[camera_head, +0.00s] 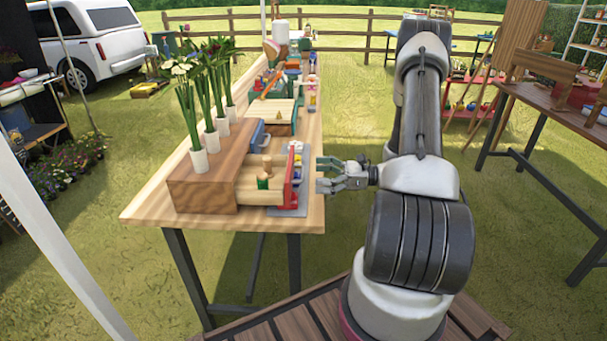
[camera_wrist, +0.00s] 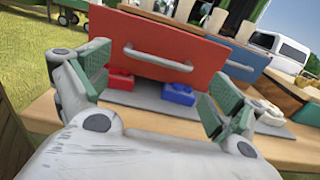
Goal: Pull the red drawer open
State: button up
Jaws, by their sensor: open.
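The red drawer (camera_head: 291,182) stands pulled out of the wooden cabinet (camera_head: 208,188), with its tan inside showing. A wooden piece (camera_head: 266,167) and a small green item (camera_head: 262,183) are in it. In the wrist view the red drawer front (camera_wrist: 165,45) faces me, with a silver bar handle (camera_wrist: 157,60) across it. My gripper (camera_head: 325,174) is open and empty, just to the right of the drawer front in the head view. In the wrist view my gripper's fingers (camera_wrist: 158,78) are spread to either side of the handle, with a visible gap before it.
A blue drawer (camera_wrist: 245,62) sits beside the red one, pushed farther in. A red brick (camera_wrist: 120,79) and a blue brick (camera_wrist: 179,94) lie on a grey mat (camera_wrist: 145,100) below. White vases (camera_head: 198,160) with flowers stand on the cabinet.

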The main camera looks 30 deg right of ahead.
jog(key=v, duration=0.6)
jog(key=shift+s+d, duration=0.15)
jog(key=shift+r, duration=0.1)
